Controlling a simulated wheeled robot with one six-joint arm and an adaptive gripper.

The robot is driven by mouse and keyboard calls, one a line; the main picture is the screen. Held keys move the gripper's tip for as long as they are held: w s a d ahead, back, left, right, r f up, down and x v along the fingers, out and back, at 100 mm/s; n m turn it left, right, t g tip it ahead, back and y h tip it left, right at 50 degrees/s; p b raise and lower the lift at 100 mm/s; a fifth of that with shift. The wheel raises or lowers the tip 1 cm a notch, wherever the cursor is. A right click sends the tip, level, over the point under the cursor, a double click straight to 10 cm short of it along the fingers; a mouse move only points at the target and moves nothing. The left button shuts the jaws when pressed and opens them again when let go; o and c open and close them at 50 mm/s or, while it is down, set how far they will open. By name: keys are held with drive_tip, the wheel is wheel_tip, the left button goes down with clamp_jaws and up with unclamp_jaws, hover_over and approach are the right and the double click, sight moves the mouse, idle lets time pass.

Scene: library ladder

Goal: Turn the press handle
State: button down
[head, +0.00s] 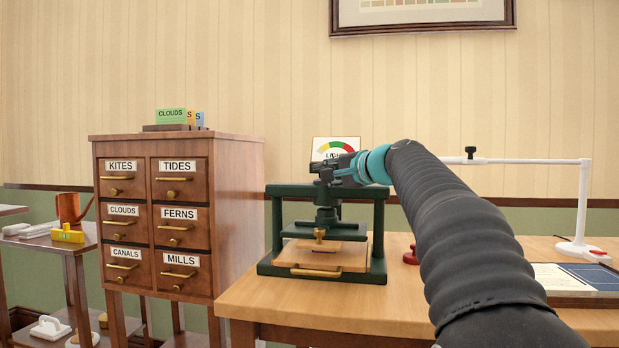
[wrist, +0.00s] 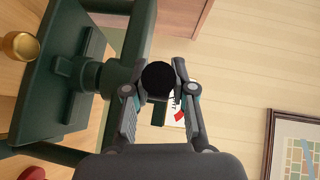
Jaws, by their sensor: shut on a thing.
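The dark green press (head: 378,240) stands on the left end of the wooden desk. The rest of the handle is mostly hidden by the gripper in the head view.
A gauge card (head: 335,146) stands behind the press, partly covered by my gripper. A drawer cabinet (head: 235,215) is close on the left. A white lamp (head: 583,200), a red object (head: 411,256) and a framed sheet (head: 577,279) are on the desk to the right.

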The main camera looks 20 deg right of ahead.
drive_tip(key=c, duration=0.9)
unclamp_jaws()
drive_tip(key=shift+c, duration=0.2)
drive_tip(key=v, duration=1.2)
drive_tip(key=shift+f, duration=0.1)
